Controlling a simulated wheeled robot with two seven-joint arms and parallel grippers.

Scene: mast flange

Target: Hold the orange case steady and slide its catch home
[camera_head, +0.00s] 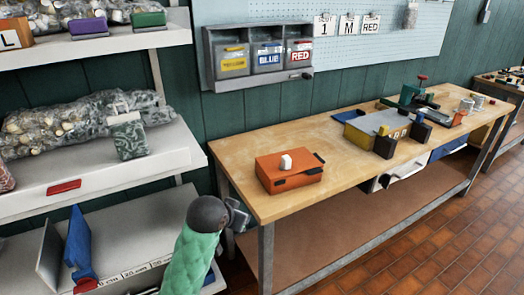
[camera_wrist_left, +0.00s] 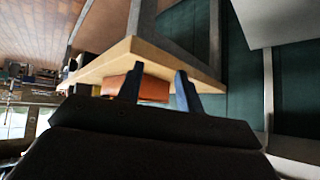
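The orange case (camera_head: 290,178) sits on the near left end of the wooden workbench. A white block (camera_head: 286,161) stands on its top. Dark parts show on its right side and lower front edge; I cannot tell which is the catch. My left gripper (camera_head: 238,214) is just off the bench's left end, apart from the case. In the left wrist view its two dark fingers (camera_wrist_left: 158,80) are spread with nothing between them, and the case (camera_wrist_left: 150,87) shows beyond them, partly hidden by a finger. My right gripper is in neither view.
The workbench (camera_head: 240,150) has clear room around the case. Farther right stand a grey-topped box (camera_head: 375,125) and a green device (camera_head: 412,95). Shelves (camera_head: 120,175) with bags fill the left. Labelled bins (camera_head: 268,58) hang on the wall behind the bench.

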